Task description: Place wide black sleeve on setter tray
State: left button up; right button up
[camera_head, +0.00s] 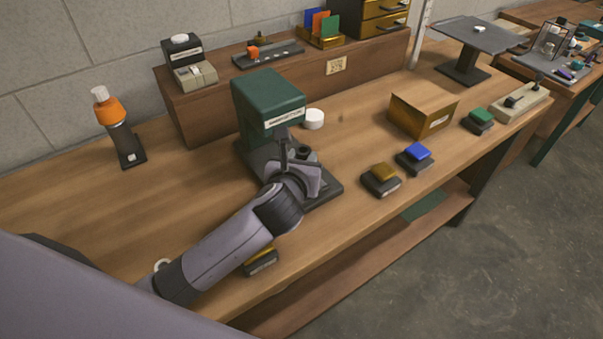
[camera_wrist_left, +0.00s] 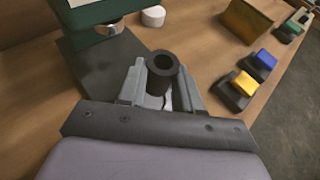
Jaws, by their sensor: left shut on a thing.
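A wide black sleeve (camera_wrist_left: 162,66), a short hollow cylinder, stands roughly upright between the fingers of my left gripper (camera_wrist_left: 161,92) in the left wrist view. The gripper is shut on it. In the head view my left gripper (camera_head: 302,167) is in front of the green machine (camera_head: 268,104), above its dark grey base (camera_head: 324,190); the sleeve (camera_head: 303,153) shows small there. The base also shows left of the gripper in the wrist view (camera_wrist_left: 100,68). I cannot tell for certain which part is the setter tray. My right gripper is not seen.
A white round piece (camera_head: 314,119) is beside the machine. Dark blocks with yellow (camera_head: 381,180) and blue (camera_head: 414,159) tops sit to its right, near a brass box (camera_head: 424,114). The bench's left part is largely clear.

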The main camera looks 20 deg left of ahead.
pick_arm(q)
jog(key=shift+f, duration=2.2)
jog(key=o, duration=1)
jog(key=shift+f, duration=0.15)
jog(key=shift+r, duration=0.2)
jog(key=v, duration=1.2)
jog(key=shift+s+f, duration=0.1)
jog(key=shift+s, duration=0.05)
